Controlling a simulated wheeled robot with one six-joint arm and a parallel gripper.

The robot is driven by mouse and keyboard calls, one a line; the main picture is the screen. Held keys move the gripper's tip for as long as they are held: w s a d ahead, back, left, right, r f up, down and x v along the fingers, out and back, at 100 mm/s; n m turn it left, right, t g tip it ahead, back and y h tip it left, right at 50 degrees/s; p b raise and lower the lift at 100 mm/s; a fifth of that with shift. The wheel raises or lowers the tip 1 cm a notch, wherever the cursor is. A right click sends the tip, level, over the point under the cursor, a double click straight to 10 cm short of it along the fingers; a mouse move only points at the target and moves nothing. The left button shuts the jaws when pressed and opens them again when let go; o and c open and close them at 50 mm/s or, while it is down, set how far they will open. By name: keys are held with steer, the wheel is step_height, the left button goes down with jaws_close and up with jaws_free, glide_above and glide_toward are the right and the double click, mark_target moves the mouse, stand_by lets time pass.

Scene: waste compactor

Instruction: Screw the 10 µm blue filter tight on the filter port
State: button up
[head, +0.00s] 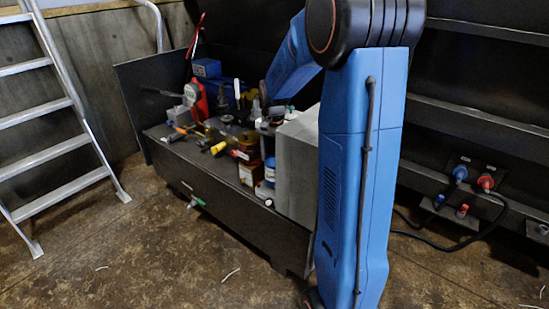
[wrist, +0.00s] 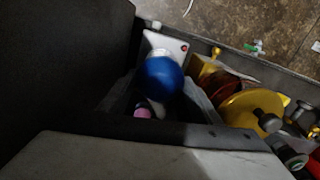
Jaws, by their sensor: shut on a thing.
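The blue filter (wrist: 160,80) shows as a smooth round blue body near the middle of the wrist view. My gripper (wrist: 160,96) is shut on it, with dark grey finger parts on either side. In the head view a small patch of blue (head: 270,163), probably the filter, shows by the front edge of the bench, below my arm. A white part (wrist: 170,44) with a small red dot lies just beyond the filter. The filter port is not clearly seen, and I cannot tell whether the filter is seated.
A ladder (head: 48,110) stands at far left; the floor in front is mostly open.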

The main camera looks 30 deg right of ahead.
steer(key=shift+m, duration=1)
steer(key=o, duration=1.2)
steer(key=shift+o, duration=0.2)
steer(key=shift+r, duration=0.1)
steer(key=shift+c, duration=0.3)
steer(key=shift+r, duration=3.4)
steer(key=shift+a, duration=0.1)
